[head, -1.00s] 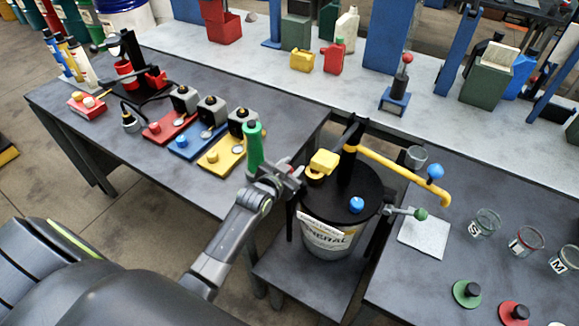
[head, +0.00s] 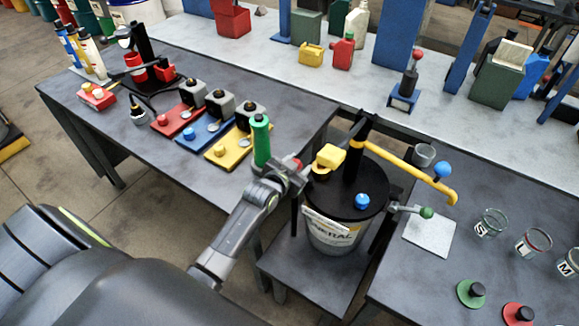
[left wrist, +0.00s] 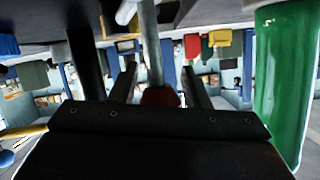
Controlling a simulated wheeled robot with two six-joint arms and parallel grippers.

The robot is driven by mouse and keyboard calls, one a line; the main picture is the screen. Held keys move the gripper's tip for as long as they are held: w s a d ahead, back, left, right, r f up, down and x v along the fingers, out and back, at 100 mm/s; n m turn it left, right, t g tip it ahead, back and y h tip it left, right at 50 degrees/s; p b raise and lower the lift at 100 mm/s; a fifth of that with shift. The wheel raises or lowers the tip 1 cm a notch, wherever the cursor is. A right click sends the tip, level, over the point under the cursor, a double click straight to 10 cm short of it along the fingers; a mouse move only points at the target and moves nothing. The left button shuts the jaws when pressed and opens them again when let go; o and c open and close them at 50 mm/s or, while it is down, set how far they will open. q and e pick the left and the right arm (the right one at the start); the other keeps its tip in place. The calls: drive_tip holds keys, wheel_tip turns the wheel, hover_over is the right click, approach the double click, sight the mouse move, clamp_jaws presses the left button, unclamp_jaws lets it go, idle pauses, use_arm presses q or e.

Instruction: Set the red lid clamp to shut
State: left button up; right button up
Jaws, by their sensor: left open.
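The drum (head: 332,235) stands on a low dark shelf, with a black lid carrying a yellow block (head: 329,157) and a blue knob (head: 361,201). The red clamp knob (head: 297,163) shows at the lid's left side, right by my left gripper (head: 294,175). In the left wrist view the red knob (left wrist: 160,97) is low between the two spread fingers (left wrist: 160,80), with a grey rod above it. My left gripper is open; contact with the knob cannot be told. The clamp's base is hidden behind my gripper. My right gripper is not in view.
A green upright cylinder (head: 261,140) stands close beside my left gripper, and fills the right of the wrist view (left wrist: 283,80). A yellow pipe (head: 405,168) arches right from the drum. A grey lever with a green knob (head: 426,212) juts out right. Labelled beakers (head: 490,223) stand further right.

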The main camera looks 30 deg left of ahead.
use_arm(q)
drive_tip(key=b+v, duration=0.2)
drive_tip(key=v, duration=1.5)
drive_tip(key=shift+s+b, duration=0.15)
drive_tip(key=shift+b, duration=0.2)
drive_tip(key=s+a+f+n+g+y, duration=0.15)
drive_tip(key=s+f+g, duration=0.3)
drive_tip(key=s, duration=0.55)
drive_tip(key=s+a+f+n+g+y, duration=0.15)
drive_tip(key=s+f+g, duration=0.35)
drive_tip(key=s, duration=0.5)
wheel_tip(320, 180, down, 25)
drive_tip(key=a+g+h, duration=0.1)
drive_tip(key=a+g, duration=0.1)
drive_tip(key=s+d+f+g+b, duration=0.1)
drive_tip(key=s+f, duration=1.3)
drive_tip(key=f, duration=0.2)
drive_tip(key=shift+s+d+f+n+h+b, duration=0.2)
drive_tip(key=shift+s+f+n+h+b, duration=0.1)
drive_tip(key=shift+f, duration=0.05)
